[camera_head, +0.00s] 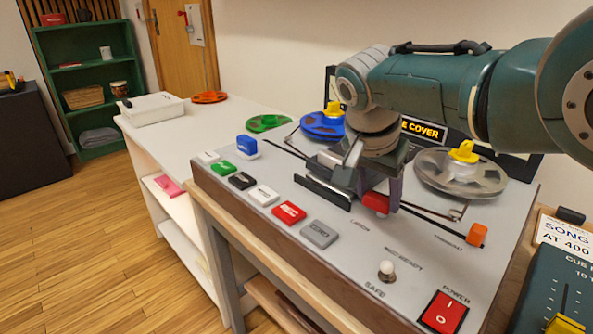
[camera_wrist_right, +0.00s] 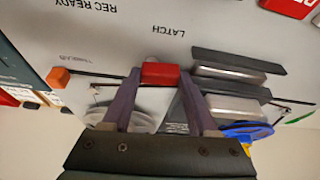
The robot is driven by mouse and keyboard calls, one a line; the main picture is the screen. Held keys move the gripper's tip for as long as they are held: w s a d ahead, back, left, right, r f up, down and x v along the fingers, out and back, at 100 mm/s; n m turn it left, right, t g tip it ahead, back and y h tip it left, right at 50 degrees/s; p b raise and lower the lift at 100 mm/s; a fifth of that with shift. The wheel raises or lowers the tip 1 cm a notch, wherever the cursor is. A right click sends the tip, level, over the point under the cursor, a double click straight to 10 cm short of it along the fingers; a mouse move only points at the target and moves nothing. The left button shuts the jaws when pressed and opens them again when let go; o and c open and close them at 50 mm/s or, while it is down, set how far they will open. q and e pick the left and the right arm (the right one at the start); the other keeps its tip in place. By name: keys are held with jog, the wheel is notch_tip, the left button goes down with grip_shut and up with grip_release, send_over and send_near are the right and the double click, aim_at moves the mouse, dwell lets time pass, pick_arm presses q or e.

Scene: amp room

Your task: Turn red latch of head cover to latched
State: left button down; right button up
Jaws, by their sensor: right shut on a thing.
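The red latch (camera_head: 376,202) sits on the grey deck of the tape machine, beside the head cover (camera_head: 322,192), a dark bar with metal blocks behind it. My right gripper (camera_head: 380,197) reaches down over the deck and is shut on the red latch. In the right wrist view the latch (camera_wrist_right: 160,73) lies between the tips of the two purple fingers (camera_wrist_right: 159,78), near the printed word LATCH. The head cover (camera_wrist_right: 238,64) is just right of the fingers there. My gripper hides part of the latch and deck in the head view. My left gripper is not in view.
A silver reel (camera_head: 492,182) with a yellow hub is behind right and a blue reel (camera_head: 318,126) behind left. Coloured buttons, including a red REC one (camera_head: 289,213), line the front left. An orange knob (camera_head: 477,235), white knob (camera_head: 386,270) and red power switch (camera_head: 443,311) are right.

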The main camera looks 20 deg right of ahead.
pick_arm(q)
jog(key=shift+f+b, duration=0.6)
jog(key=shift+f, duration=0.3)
pick_arm(e)
jog(key=shift+f+m, duration=0.15)
jog(key=shift+m, duration=0.25)
jog(key=shift+d, duration=0.1)
jog(key=o, duration=1.1)
jog(key=shift+o, duration=1.4)
jog(key=shift+s, duration=0.1)
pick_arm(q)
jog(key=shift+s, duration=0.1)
